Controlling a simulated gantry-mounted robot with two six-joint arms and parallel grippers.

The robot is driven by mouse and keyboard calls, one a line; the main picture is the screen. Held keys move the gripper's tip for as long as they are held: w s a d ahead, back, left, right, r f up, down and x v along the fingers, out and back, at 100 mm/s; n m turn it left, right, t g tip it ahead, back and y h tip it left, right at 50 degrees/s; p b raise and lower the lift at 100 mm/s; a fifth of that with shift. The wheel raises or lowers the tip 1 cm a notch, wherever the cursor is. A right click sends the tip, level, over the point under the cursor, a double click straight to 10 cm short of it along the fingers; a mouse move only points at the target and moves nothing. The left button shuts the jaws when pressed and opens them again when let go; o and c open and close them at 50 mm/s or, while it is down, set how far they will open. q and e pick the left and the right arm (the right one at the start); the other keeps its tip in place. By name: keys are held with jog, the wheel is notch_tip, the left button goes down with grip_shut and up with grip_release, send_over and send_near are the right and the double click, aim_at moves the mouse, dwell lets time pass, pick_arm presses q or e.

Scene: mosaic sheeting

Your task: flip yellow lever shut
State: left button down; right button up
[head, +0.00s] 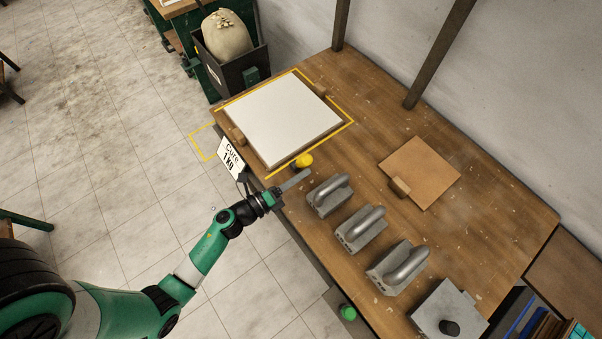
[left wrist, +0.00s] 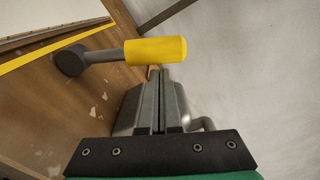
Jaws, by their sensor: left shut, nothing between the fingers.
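The yellow lever (head: 303,161) is at the near right edge of the white square sheet (head: 283,119) on the bench. In the left wrist view the lever's yellow grip (left wrist: 156,51) sits on a grey arm that runs to a dark round pivot (left wrist: 71,60). My left gripper (head: 306,172) is shut and empty, with its fingertips close to the yellow grip. In the left wrist view the fingertips (left wrist: 159,72) lie just below the grip; I cannot tell whether they touch it. My right gripper does not show.
Several grey metal weights with handles (head: 361,230) stand right of my left gripper. A wooden board with a block (head: 422,172) lies further back. A sign reading "Cure 1 kg" (head: 231,158) hangs at the bench's left edge. A bin with a sack (head: 228,34) stands behind.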

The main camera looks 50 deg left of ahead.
pick_arm(q)
jog(key=shift+a+r+n+p, duration=0.25)
jog(key=shift+n+p, duration=0.15)
jog(key=shift+p, duration=0.1)
jog(key=shift+a+r, duration=0.15)
jog(key=shift+a+r+n+p, duration=0.4)
jog(key=shift+n+p, duration=0.3)
jog(key=shift+p, duration=0.25)
jog(key=a+n+p, duration=0.4)
jog(key=a+n, duration=0.3)
jog(key=a, duration=0.1)
jog(key=shift+r+p, duration=0.3)
jog(key=shift+r, duration=0.05)
